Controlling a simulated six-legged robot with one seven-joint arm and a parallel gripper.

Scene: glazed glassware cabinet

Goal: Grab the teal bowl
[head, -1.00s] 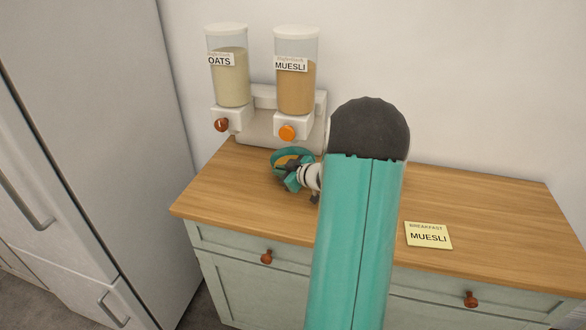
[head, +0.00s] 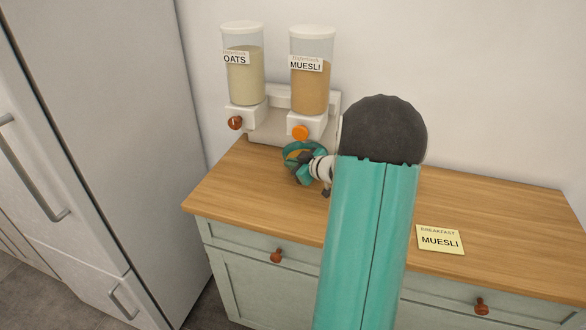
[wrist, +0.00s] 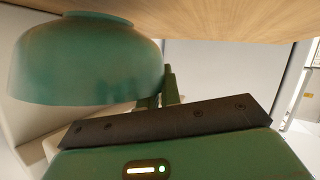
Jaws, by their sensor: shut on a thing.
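The teal bowl (head: 292,148) is at the left part of the counter, just in front of the dispensers. My gripper (head: 297,164) is shut on its near right side. A brownish-yellow patch shows inside the bowl. In the wrist view, which looks inverted, the bowl (wrist: 80,62) fills the upper left with its foot toward the wood, and my gripper's fingers (wrist: 166,88) meet its wall. I cannot tell whether the foot touches the counter. The finger on the far side of the wall is mostly hidden.
The oats dispenser (head: 245,80) and muesli dispenser (head: 311,85) stand behind the bowl, with a red-brown knob (head: 235,123) and an orange knob (head: 301,133). A yellow muesli card (head: 440,240) lies on the wooden counter (head: 500,220). A fridge (head: 110,120) stands left. The counter's right side is clear.

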